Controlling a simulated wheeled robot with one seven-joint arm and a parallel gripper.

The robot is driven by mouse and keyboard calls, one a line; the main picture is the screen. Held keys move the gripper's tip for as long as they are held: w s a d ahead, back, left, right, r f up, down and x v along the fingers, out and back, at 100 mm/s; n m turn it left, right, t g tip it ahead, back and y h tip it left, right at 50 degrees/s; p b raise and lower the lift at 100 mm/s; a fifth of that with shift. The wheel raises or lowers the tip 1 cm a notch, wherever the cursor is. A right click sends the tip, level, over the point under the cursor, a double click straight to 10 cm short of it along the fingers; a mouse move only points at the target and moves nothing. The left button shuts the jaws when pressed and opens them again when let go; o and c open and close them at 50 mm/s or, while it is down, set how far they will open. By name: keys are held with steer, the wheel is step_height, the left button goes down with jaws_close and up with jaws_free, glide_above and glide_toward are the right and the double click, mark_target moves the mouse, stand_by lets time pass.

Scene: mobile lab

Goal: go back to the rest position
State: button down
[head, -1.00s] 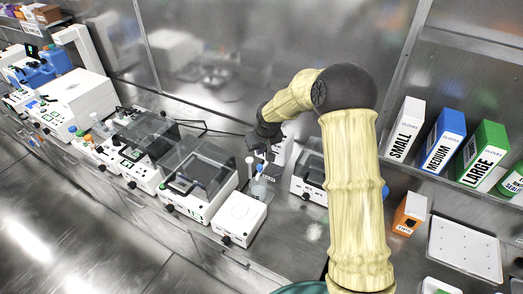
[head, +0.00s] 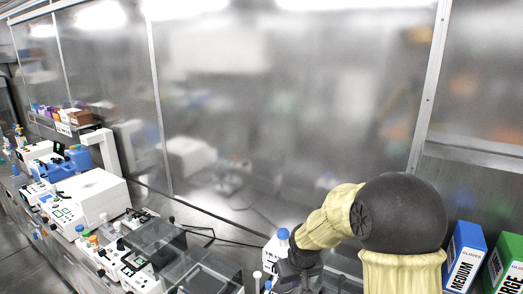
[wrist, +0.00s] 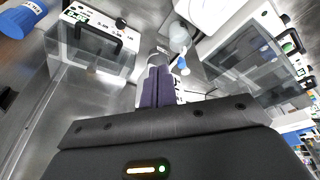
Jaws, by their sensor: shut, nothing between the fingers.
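My arm, in a pale yellow cover with a dark elbow joint, is at the lower right of the head view. My gripper (wrist: 158,78) shows in the wrist view with its two dark fingers together and nothing between them. It also shows as a dark shape at the bottom of the head view (head: 291,270), where its fingertips are hard to make out. It is over the bench, close to small lab devices. A white device with a clear lid (wrist: 95,45) is to its left in the wrist view, and another clear-lidded device (wrist: 245,58) is to its right.
The steel bench runs along a metallic back wall (head: 270,110). A large white instrument (head: 92,200) and a blue device (head: 62,165) stand at the left. A blue MEDIUM glove box (head: 464,257) and a green glove box (head: 505,265) stand at the right.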

steer(key=s+d+r+m, duration=0.1)
steer(key=s+d, duration=0.2)
steer(key=s, duration=0.6)
steer(key=s+d+r+m, duration=0.1)
steer(key=s+d+r, duration=0.1)
steer(key=s, duration=0.7)
steer(key=shift+d+m+g, duration=0.4)
steer(key=shift+d, duration=0.05)
